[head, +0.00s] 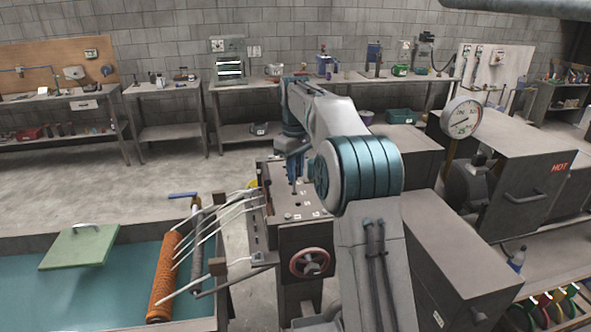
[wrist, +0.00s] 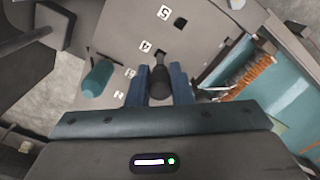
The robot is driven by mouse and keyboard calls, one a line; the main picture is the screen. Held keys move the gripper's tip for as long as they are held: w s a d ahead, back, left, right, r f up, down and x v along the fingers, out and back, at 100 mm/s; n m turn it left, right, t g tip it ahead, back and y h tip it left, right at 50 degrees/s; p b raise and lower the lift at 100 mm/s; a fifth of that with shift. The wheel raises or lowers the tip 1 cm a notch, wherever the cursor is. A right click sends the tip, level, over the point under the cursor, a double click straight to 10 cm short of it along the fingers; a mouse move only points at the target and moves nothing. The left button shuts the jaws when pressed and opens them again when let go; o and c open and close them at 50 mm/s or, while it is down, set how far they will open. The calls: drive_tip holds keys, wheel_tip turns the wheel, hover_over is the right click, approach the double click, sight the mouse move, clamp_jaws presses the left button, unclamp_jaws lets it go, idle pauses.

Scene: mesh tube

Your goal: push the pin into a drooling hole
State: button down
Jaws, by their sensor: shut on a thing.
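My gripper (wrist: 158,72) is shut on a dark pin (wrist: 159,84), held between its two blue fingers in the wrist view. The pin's far end is at the dark opening beside label 4; I cannot tell whether it is in the hole or above it. The numbered panel (wrist: 120,35) is the top of the machine (head: 292,205). In the head view, my gripper (head: 296,168) is over that top. Several white strands (head: 215,226) run from the machine's side toward the orange mesh tube (head: 167,270).
The mesh tube lies over a blue-green bath (head: 110,300) with a green lid or board (head: 79,247) at left. A red handwheel (head: 309,262) is on the machine's front. A teal cylinder (wrist: 97,77) stands on the panel. A pressure gauge (head: 461,118) and a cabinet marked HOT (head: 535,190) are at right.

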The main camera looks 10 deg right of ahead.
sight(295, 193)
drive_tip(key=shift+f+b, duration=1.35)
drive_tip(key=shift+f, duration=0.9)
idle(1.5)
drive_tip(key=c, duration=1.2)
unclamp_jaws()
